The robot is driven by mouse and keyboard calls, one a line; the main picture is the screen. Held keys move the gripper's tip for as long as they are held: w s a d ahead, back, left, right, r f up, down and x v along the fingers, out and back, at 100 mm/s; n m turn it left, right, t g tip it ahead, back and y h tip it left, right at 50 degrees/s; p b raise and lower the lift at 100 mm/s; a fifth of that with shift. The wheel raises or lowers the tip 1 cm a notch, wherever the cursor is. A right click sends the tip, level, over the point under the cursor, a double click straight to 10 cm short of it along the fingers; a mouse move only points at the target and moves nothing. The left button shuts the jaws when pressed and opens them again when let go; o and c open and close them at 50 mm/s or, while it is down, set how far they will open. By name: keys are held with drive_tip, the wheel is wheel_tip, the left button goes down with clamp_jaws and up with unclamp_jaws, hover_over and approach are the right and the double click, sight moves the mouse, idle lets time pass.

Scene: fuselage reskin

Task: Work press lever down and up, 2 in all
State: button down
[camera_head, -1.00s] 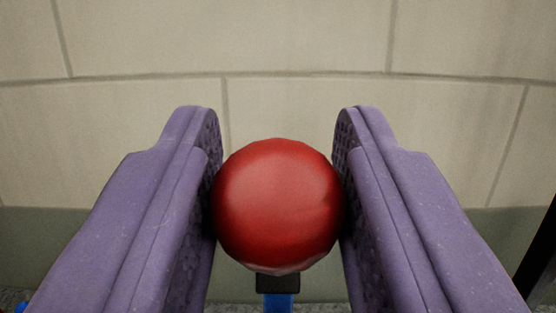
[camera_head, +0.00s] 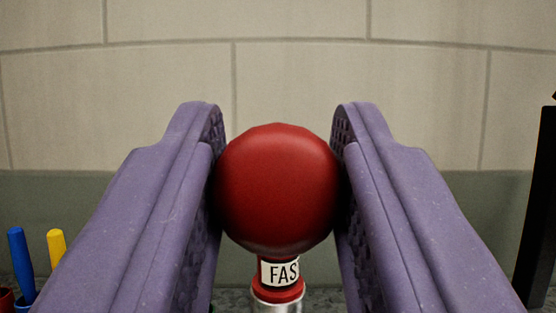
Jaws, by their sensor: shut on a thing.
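The red ball knob (camera_head: 278,190) of the press lever fills the middle of the view. My gripper (camera_head: 278,180) has its two purple fingers against the knob's left and right sides, shut on it. Below the knob shows a red collar with a white label (camera_head: 280,272) reading "FAS", its end cut off, and a silver part (camera_head: 277,304) under it. The rest of the lever and the press body are hidden or out of view.
A blue-handled tool (camera_head: 20,262) and a yellow-handled tool (camera_head: 57,257) stand at the lower left by a red rim. A black upright post (camera_head: 538,205) stands at the right edge. A pale block wall (camera_head: 280,70) with a grey-green lower band is behind.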

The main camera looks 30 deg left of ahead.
drive_tip(key=shift+f, duration=0.55)
drive_tip(key=c, duration=0.7)
unclamp_jaws()
drive_tip(key=shift+c, duration=0.2)
drive_tip(key=shift+s+d, duration=0.1)
drive_tip(key=p+v, duration=0.1)
drive_tip(key=v, duration=0.6)
drive_tip(key=shift+s+f, duration=0.15)
drive_tip(key=shift+s, duration=0.1)
drive_tip(key=shift+d, duration=0.1)
